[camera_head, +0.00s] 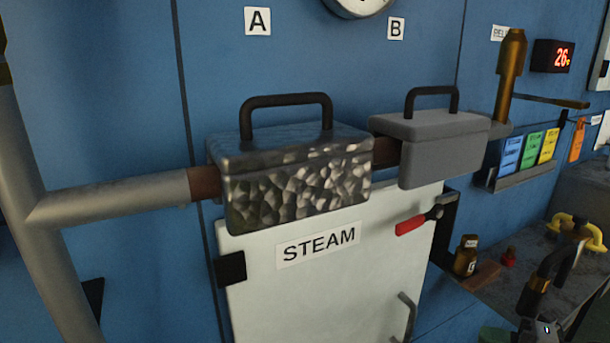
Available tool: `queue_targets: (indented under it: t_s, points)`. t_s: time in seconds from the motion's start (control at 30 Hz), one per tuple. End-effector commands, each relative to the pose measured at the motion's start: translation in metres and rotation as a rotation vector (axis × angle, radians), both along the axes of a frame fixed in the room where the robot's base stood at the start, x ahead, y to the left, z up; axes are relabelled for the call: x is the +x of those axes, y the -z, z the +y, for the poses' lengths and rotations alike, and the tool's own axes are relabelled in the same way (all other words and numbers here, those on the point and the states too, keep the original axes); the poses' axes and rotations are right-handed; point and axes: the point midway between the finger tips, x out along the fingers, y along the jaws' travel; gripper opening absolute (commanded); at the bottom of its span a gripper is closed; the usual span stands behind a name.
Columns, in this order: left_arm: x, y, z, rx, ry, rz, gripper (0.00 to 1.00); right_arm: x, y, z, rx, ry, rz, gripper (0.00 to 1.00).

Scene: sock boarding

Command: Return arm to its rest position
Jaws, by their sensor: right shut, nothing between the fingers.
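My right gripper (545,325) shows only in part at the bottom right corner, cut off by the lower edge. It is shut and empty. It is near the grey bench, with dark parts around it that are hard to tell apart. My left gripper is not in view.
A steam pipe (120,197) runs to two lidded boxes with black handles, one hammered metal (297,188) and one grey (443,155). A yellow handle (566,217) stands on the bench at right.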

Motion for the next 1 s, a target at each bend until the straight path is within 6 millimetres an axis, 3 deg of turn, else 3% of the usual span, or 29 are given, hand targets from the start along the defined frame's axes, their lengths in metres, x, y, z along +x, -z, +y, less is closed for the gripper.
queue_targets:
  t_s: [0.2, 0.37, 0.57, 0.7, 1.0]
  points:
    - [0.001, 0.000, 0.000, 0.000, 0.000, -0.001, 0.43, 0.009, 0.029, 0.028, 0.257, 0.383, 0.078, 0.00]
    - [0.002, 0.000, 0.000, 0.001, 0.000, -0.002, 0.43, -0.002, 0.060, 0.039, 0.428, 0.711, 0.245, 0.00]
    - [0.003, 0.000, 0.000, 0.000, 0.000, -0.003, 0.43, -0.044, 0.108, 0.060, 0.568, 1.082, 0.576, 0.00]
    - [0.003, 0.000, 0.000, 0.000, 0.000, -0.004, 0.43, -0.087, 0.135, 0.084, 0.602, 1.277, 0.851, 0.00]
    - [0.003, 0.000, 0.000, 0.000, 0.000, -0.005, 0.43, -0.159, 0.154, 0.129, 0.569, 1.455, 1.265, 0.00]
